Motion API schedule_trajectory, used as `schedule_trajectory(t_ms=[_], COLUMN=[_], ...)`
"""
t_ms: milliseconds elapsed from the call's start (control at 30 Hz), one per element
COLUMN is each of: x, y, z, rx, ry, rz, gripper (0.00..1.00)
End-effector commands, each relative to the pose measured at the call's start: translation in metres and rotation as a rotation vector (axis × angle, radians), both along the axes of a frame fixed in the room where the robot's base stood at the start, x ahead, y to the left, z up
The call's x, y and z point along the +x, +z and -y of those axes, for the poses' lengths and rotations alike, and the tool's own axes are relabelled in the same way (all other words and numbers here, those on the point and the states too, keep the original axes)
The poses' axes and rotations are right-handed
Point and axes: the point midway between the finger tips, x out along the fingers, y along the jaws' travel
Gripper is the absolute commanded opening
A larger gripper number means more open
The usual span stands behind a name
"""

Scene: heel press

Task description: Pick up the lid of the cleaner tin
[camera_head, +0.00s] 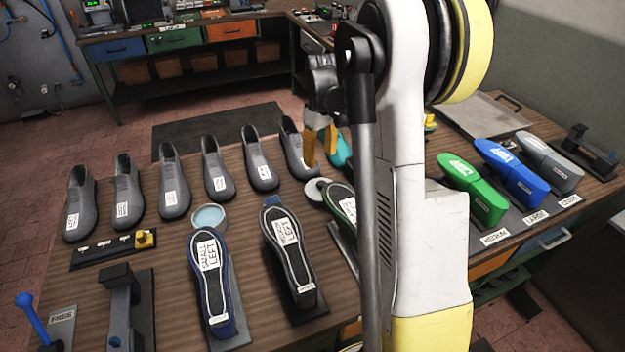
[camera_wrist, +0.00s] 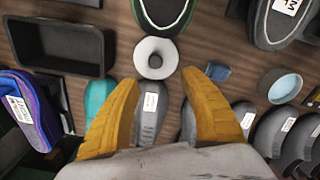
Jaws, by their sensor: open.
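A round pale disc with a darker round centre, which looks like the lid (camera_head: 318,191), lies on the table near the middle. In the wrist view the lid (camera_wrist: 137,56) is just beyond my fingertips, between their lines. A round open tin (camera_head: 209,217) with pale blue content stands to its left; it shows at the right in the wrist view (camera_wrist: 265,84). My gripper (camera_head: 322,152) has yellow fingers, spread apart and empty, above the table behind the lid. In the wrist view, my gripper (camera_wrist: 163,78) has nothing between its fingertips.
Grey shoes (camera_head: 258,160) stand in a row behind. Labelled soles (camera_head: 288,250) lie in front, one close to the lid. A teal object (camera_wrist: 98,98), a small blue block (camera_wrist: 218,72) and a black tray (camera_wrist: 60,70) are nearby. Green, blue and grey lasts (camera_head: 515,170) stand right.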

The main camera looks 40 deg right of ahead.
Motion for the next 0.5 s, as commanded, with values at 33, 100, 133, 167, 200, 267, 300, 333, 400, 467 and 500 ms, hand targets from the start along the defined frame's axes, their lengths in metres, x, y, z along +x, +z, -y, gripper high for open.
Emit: schedule_trajectory(t_ms=[33, 100, 133, 167, 200, 267, 300, 333, 400, 467, 500], x=[0.002, 0.002, 0.002, 0.002, 0.002, 0.002, 0.003, 0.003, 0.003, 0.003, 0.003], y=[-0.007, -0.013, -0.016, -0.019, -0.023, -0.030, -0.037, -0.042, -0.054, -0.064, -0.068], z=[0.007, 0.011, 0.013, 0.013, 0.013, 0.013, 0.013, 0.013, 0.013, 0.013, 0.013], rx=[0.005, 0.009, 0.009, 0.010, 0.011, 0.011, 0.011, 0.010, 0.010, 0.010, 0.010], ry=[0.002, 0.004, 0.005, 0.005, 0.006, 0.006, 0.006, 0.006, 0.006, 0.006, 0.006], rz=[-0.009, -0.017, -0.019, -0.021, -0.022, -0.022, -0.022, -0.022, -0.021, -0.021, -0.021], gripper=[0.53, 0.53, 0.53, 0.53, 0.53, 0.53, 0.53, 0.53, 0.53, 0.53, 0.53])
